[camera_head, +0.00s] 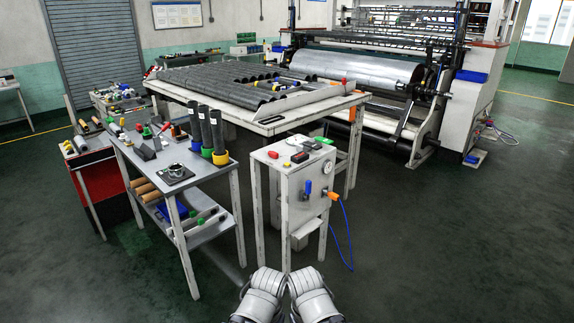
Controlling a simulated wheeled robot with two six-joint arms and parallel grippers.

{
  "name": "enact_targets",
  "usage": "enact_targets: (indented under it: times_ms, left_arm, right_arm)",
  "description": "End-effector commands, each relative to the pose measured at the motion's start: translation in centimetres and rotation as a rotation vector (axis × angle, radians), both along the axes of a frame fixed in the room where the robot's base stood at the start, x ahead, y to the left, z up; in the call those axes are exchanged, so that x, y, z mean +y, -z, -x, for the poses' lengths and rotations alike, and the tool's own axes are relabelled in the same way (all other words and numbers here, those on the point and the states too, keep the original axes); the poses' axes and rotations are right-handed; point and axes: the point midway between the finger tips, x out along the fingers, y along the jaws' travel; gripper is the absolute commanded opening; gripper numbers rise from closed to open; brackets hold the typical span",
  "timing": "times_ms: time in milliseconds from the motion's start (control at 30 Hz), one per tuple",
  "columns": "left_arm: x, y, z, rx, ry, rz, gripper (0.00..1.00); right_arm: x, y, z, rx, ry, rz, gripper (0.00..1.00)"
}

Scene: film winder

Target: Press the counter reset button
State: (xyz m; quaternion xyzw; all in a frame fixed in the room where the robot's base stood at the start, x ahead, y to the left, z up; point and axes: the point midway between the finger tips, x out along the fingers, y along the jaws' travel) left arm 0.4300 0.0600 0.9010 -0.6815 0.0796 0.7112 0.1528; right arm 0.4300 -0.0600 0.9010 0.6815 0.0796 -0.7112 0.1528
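A white control stand (292,188) stands in the middle of the camera_head view. I cannot tell which of these is the counter reset button; labels are too small to read. Two pale grey links of my arms show at the bottom centre, in front of the stand and apart from it. No gripper fingers show.
A grey workbench (205,178) with upright dark tubes in coloured cups stands left of the stand. A table (275,125) of dark rolls is behind, and a large film winder (345,70) at back right. A blue hose (346,232) hangs at the stand's right. The right floor is clear.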

Motion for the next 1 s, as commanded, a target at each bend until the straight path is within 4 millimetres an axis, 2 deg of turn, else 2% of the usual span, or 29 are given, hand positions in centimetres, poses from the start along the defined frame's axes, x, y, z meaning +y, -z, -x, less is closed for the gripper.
enact_targets:
  times_ms: [33, 267, 1000]
  left_arm:
    - [0.0, 0.0, 0.0, 0.0, 0.0, 0.0, 0.5]
    - [0.0, 0.0, 0.0, 0.0, 0.0, 0.0, 0.5]
    - [0.0, 0.0, 0.0, 0.0, 0.0, 0.0, 0.5]
  right_arm:
    - [0.0, 0.0, 0.0, 0.0, 0.0, 0.0, 0.24]
    - [0.0, 0.0, 0.0, 0.0, 0.0, 0.0, 0.0]
    - [0.0, 0.0, 0.0, 0.0, 0.0, 0.0, 0.0]
